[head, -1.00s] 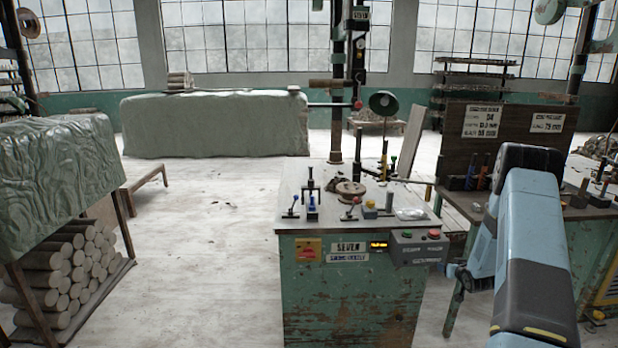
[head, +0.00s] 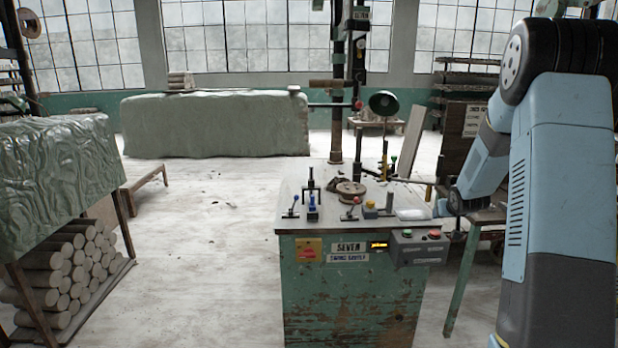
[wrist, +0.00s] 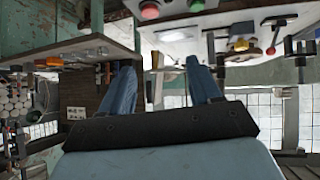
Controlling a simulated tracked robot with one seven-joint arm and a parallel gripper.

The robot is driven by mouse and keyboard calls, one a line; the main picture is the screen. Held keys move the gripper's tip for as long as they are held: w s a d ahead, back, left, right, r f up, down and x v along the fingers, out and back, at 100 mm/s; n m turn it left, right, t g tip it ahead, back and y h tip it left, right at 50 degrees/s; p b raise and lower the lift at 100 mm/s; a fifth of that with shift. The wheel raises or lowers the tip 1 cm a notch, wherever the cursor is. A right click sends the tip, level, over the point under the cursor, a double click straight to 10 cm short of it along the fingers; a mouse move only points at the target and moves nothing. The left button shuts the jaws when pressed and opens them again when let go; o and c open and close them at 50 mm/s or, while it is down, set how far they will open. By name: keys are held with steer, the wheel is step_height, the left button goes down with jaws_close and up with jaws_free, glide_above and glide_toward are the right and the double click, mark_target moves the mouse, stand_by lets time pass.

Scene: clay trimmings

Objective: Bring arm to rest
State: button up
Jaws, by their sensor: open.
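My arm (head: 560,150) is bent at the right of the head view, its elbow high and its forearm reaching down and away. My gripper is small in the head view, just right of the green machine (head: 345,300). In the wrist view, which is upside down, my gripper (wrist: 162,76) shows two blue fingers spread apart with nothing between them. The machine's red button (wrist: 150,11) and green button (wrist: 195,5) show beyond the fingertips. The gripper looks close to the machine's button box, and I cannot tell the exact gap.
A bench with a dark sign board (head: 462,135) stands behind my arm. A covered rack with clay logs (head: 62,270) is at left.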

steer(key=s+a+r+g, duration=0.1)
steer(key=s+a+r, duration=0.5)
steer(key=s+r, duration=0.3)
steer(key=s+a+r+g, duration=0.1)
steer(key=s+a+r, duration=0.5)
steer(key=s+r, duration=0.3)
steer(key=s+a, duration=0.3)
steer(key=s, duration=0.6)
steer(key=s+a+r+g+y, duration=0.1)
steer(key=s+a, duration=0.2)
steer(key=s, duration=0.6)
steer(key=s+a+n+g+y, duration=0.1)
steer(key=s+a, duration=0.3)
steer(key=s, duration=0.5)
steer(key=shift+r, duration=0.4)
steer(key=shift+s+d, duration=0.1)
steer(key=shift+c, duration=0.4)
